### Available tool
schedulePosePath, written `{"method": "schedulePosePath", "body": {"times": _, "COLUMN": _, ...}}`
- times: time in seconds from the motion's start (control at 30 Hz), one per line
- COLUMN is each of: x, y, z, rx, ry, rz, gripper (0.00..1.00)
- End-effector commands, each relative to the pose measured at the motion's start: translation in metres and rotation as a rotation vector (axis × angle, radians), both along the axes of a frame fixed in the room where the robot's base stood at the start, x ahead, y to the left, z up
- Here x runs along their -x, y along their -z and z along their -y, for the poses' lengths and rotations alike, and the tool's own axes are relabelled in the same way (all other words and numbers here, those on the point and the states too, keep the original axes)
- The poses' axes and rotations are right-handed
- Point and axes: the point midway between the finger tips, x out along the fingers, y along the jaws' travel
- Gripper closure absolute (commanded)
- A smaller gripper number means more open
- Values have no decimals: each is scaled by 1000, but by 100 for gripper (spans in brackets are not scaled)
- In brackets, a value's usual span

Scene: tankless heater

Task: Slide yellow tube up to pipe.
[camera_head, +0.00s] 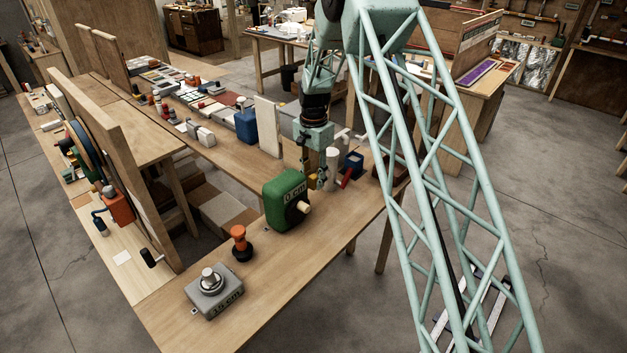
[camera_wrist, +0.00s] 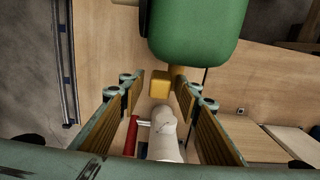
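A small yellow piece (camera_wrist: 160,84), which looks like the yellow tube, shows in the wrist view between my gripper's fingertips. My gripper (camera_wrist: 157,92) is open, with a gap on each side of that piece. A white pipe-like part (camera_wrist: 163,132) lies nearer the camera between the fingers; I cannot tell whether it touches the yellow piece. In the head view my gripper (camera_head: 318,177) points down behind the green box, beside a white upright cylinder (camera_head: 332,168). The yellow piece cannot be made out there.
The green box (camera_head: 287,199) stands close to my gripper and also fills the top of the wrist view (camera_wrist: 197,30). A red handle (camera_head: 345,178) and blue box (camera_head: 353,162) are close on the right. An orange-topped knob (camera_head: 239,240) and grey box (camera_head: 213,291) stand at the front.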

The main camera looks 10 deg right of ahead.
Motion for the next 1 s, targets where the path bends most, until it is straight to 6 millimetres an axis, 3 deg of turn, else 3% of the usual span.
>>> {"method": "schedulePosePath", "body": {"times": 0.4, "x": 0, "y": 4, "z": 0, "rx": 0, "ry": 0, "rz": 0, "gripper": 69}}
{"method": "schedulePosePath", "body": {"times": 0.7, "x": 0, "y": 4, "z": 0, "rx": 0, "ry": 0, "rz": 0, "gripper": 94}}
{"method": "schedulePosePath", "body": {"times": 1.0, "x": -11, "y": 4, "z": 16, "rx": 0, "ry": 1, "rz": 1, "gripper": 94}}
